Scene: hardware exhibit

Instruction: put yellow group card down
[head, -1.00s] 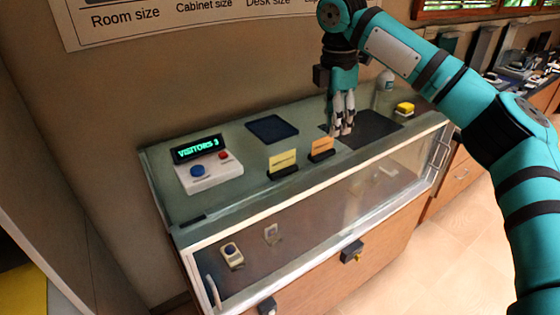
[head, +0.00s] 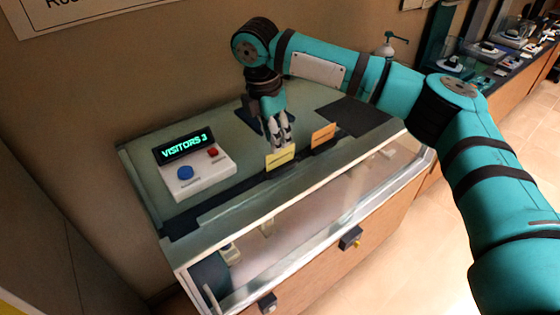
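The yellow card (head: 281,157) stands upright near the front edge of the glass counter top, its base over a dark strip. My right gripper (head: 281,146) points down, with its fingertips at the card's top edge, at or just behind it. I cannot tell whether the fingers touch the card or how far apart they are. An orange card (head: 323,136) stands just to the right. My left gripper is not in view.
A white counter box (head: 198,177) with a blue and a red button and a "VISITORS 3" display (head: 184,146) stands left of the cards. A dark mat (head: 352,113) lies at the right. A dark blue pad (head: 247,121) lies behind my gripper.

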